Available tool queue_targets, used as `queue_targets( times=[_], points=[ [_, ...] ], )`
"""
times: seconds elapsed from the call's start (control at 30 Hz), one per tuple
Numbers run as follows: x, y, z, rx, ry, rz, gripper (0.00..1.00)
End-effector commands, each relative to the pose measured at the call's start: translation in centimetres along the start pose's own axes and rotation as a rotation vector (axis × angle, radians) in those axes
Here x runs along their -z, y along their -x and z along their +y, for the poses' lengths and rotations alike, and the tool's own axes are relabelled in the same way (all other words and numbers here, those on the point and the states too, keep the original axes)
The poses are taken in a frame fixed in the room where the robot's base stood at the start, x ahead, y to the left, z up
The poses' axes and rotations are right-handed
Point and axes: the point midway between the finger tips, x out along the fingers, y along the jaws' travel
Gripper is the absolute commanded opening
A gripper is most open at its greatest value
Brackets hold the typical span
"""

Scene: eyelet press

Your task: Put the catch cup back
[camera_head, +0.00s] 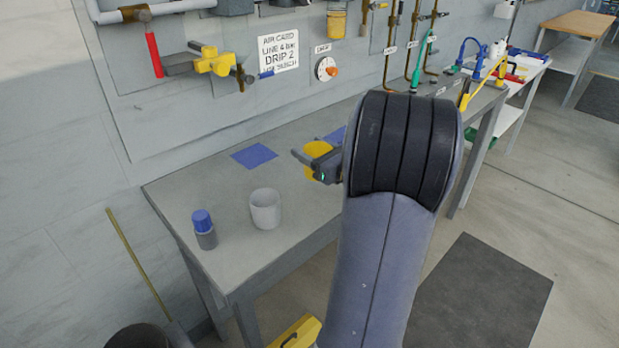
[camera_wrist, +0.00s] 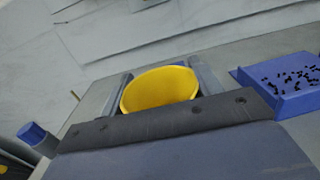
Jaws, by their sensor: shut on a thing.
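A yellow cup (camera_head: 317,149), which looks like the catch cup, is held between the fingers of my gripper (camera_head: 312,163) above the workbench, right of the grey cup. In the wrist view the yellow cup (camera_wrist: 160,90) shows its open mouth, with one finger of my gripper (camera_wrist: 160,78) on each side. Its lower part is hidden by the gripper body. Whether it touches the bench I cannot tell. My arm covers part of the bench behind and right of it.
On the workbench (camera_head: 175,195) are a blue square (camera_head: 254,155), a grey cup (camera_head: 265,210) and a blue-capped bottle (camera_head: 204,230). A blue tray (camera_wrist: 290,95) holds small black pieces. A yellow container (camera_head: 336,24) hangs on the wall. A yellow-bodied fixture (camera_head: 213,62) projects from the panel.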

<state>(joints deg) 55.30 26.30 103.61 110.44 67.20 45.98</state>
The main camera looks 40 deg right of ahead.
Motion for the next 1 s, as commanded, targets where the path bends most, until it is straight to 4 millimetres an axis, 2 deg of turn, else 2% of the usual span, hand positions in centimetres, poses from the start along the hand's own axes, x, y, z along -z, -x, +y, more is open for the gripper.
queue_targets(
  times=[0.03,0.1,0.27,0.5,0.9,0.93,1.0],
  points=[
    [1.2,0.0,0.0,0.0,-0.006,0.002,0.44],
    [2.1,0.0,0.0,0.0,-0.003,0.001,0.44],
    [3.1,0.0,0.0,0.0,-0.001,-0.001,0.44],
    [6.3,0.0,0.0,0.0,-0.002,0.001,0.44],
    [7.0,0.0,0.0,0.0,0.001,-0.001,0.44],
    [6.8,0.0,0.0,0.0,0.001,-0.001,0.62],
    [6.8,0.0,0.0,0.0,0.001,-0.001,0.68]
  ],
)
